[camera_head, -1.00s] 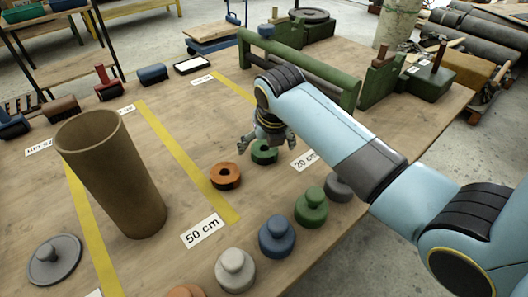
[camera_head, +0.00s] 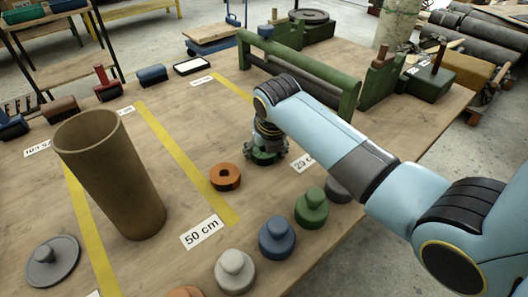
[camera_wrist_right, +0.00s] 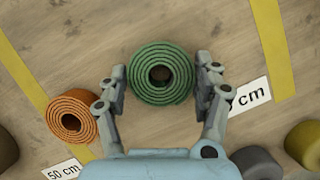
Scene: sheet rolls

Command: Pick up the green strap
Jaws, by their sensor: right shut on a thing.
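The green strap (camera_head: 264,155) is a rolled coil lying on the wooden table, partly hidden behind my right gripper (camera_head: 266,152) in the head view. In the right wrist view the green strap (camera_wrist_right: 161,74) shows as a spiral with a dark hole in its middle. My right gripper (camera_wrist_right: 162,84) has one finger on each side of the coil and is shut on it. The coil appears to be at table level; I cannot tell whether it is lifted. My left gripper is not in view.
An orange coil (camera_head: 225,177) lies close to the left of the green one. A brown tube (camera_head: 110,175) stands at left. Knobbed blue (camera_head: 277,238) and green (camera_head: 311,208) pieces line the front edge. A green frame (camera_head: 300,75) stands behind.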

